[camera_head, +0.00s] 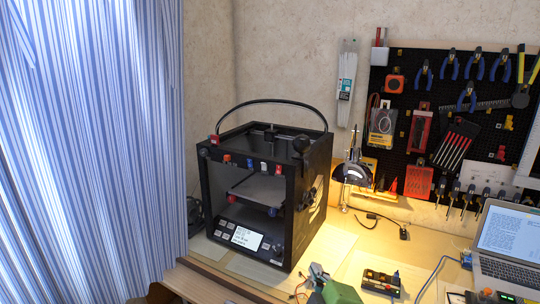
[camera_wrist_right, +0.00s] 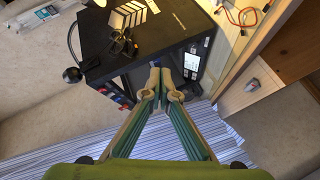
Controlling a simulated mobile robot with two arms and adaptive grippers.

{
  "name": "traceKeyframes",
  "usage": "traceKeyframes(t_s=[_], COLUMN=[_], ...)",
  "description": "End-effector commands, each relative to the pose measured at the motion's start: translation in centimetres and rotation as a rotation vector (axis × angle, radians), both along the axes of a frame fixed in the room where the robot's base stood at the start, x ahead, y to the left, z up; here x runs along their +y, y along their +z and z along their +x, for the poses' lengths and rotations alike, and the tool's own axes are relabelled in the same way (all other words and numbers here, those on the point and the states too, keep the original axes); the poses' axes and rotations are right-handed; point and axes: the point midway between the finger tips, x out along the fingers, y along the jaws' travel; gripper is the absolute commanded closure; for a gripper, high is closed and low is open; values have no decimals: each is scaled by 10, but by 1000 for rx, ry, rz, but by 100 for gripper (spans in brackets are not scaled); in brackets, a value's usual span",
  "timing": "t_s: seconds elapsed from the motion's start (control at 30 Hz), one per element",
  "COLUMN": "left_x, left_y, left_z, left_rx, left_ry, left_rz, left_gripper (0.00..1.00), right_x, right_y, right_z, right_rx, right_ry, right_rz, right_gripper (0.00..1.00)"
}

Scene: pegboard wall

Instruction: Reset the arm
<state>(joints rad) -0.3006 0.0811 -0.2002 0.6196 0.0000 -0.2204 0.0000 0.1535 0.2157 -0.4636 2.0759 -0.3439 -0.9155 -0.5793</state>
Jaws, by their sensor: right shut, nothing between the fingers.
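My right gripper (camera_wrist_right: 160,78) shows in the wrist view, with tan fingers and green inner sides. Its fingertips are together and nothing is held between them. It is in front of a black box-like body, apparently the 3D printer (camera_wrist_right: 122,38), but I cannot tell the gap. My left gripper is in neither view.
The black 3D printer (camera_head: 226,192) stands on the wooden desk (camera_head: 335,246). A lamp (camera_head: 352,173), a laptop (camera_head: 508,240) and a multimeter-like device (camera_head: 380,282) are to its right. A tool pegboard (camera_head: 403,150) hangs behind. A striped curtain (camera_head: 90,140) is at left.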

Motion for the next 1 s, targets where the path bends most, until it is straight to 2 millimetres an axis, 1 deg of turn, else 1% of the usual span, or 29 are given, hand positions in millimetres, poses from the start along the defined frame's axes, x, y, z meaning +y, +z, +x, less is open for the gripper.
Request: traceKeyframes(t_s=[0.03,0.07,0.1,0.17,0.2,0.27,0.3,0.37,0.4,0.47,0.5,0.57,0.6,0.67,0.7,0.73,0.77,0.8,0.87,1.0], left_x=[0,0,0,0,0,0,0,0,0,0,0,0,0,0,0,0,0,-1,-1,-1], left_y=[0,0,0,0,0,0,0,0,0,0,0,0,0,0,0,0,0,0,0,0], left_z=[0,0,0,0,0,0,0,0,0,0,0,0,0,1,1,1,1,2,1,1], left_rx=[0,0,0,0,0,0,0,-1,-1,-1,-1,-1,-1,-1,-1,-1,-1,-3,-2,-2], left_ry=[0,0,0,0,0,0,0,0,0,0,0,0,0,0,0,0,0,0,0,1], left_rz=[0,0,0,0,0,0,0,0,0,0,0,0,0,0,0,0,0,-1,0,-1], left_gripper=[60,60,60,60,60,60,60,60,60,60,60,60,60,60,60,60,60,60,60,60], right_x=[-12,-18,-27,-40,-47,-56,-62,-68,-71,-76,-78,-82,-84,-87,-89,-90,-90,-89,-88,-87], right_y=[-31,-47,-68,-98,-116,-139,-152,-167,-175,-184,-190,-196,-200,-204,-206,-208,-213,-223,-237,-272], right_z=[-23,-36,-56,-87,-110,-143,-164,-192,-210,-235,-251,-274,-289,-310,-325,-335,-339,-332,-328,-322], right_rx=[100,158,234,347,419,519,578,654,699,759,797,848,882,928,958,980,992,990,995,1006], right_ry=[-48,-80,-125,-197,-246,-320,-367,-430,-470,-526,-562,-613,-647,-697,-731,-756,-769,-764,-765,-768], right_rz=[86,138,204,297,356,431,475,527,558,598,620,651,669,694,710,719,724,720,717,709], right_gripper=[100,100,100,100,100,100,100,100,100,100,100,100,100,100,100,100,100,100,100,100])
